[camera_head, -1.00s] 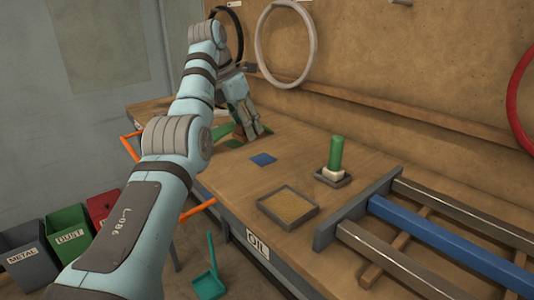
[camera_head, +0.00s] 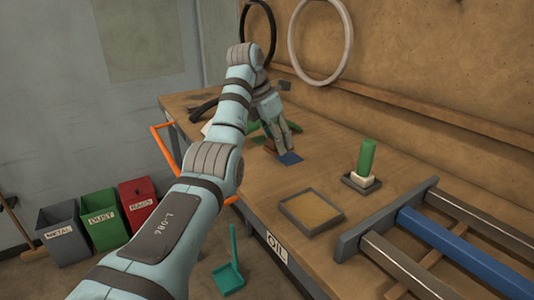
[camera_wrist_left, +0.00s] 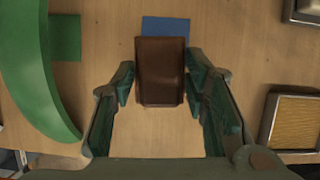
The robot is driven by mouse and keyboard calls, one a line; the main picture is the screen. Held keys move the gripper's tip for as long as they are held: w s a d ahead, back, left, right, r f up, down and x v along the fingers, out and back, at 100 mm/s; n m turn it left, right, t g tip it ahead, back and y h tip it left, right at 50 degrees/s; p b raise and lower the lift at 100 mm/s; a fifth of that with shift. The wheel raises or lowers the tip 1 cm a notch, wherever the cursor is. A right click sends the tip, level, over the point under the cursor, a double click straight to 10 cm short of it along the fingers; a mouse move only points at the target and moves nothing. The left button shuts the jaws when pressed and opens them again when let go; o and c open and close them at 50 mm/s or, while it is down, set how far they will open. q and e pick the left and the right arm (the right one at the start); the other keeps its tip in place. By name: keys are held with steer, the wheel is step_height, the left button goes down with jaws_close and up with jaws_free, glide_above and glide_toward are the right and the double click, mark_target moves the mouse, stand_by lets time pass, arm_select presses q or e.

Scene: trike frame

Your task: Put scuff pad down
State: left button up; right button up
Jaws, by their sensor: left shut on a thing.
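My left gripper (camera_head: 277,146) is over the workbench, shut on a brown scuff pad (camera_wrist_left: 160,85). The pad sits between both fingers in the left wrist view, where the gripper (camera_wrist_left: 160,88) also shows. In the head view a small part of the pad (camera_head: 270,146) shows by the fingertips. A flat blue square (camera_head: 290,159) lies on the bench at the fingertips. In the left wrist view the pad's far end covers the near edge of the blue square (camera_wrist_left: 166,26). I cannot tell whether the pad touches it. My right gripper is not in view.
A curved green object (camera_wrist_left: 35,80) and a green square (camera_wrist_left: 65,37) are left of the gripper. A shallow tray (camera_head: 312,228) and a green-handled tool (camera_head: 366,158) in a holder stand to the right. Metal and blue bars (camera_head: 450,245) fill the bench's near right.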

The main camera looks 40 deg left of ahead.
mark_target(272, 148)
arm_select(q)
steer(key=f, duration=0.3)
steer(key=shift+s, duration=0.5)
steer(key=shift+s+d, duration=0.1)
steer(key=shift+w+f, duration=0.2)
steer(key=shift+f, duration=0.1)
steer(key=o, duration=1.1)
steer(key=shift+w, duration=0.1)
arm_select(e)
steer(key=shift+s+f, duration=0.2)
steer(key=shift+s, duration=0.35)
arm_select(q)
steer(key=shift+s, duration=0.2)
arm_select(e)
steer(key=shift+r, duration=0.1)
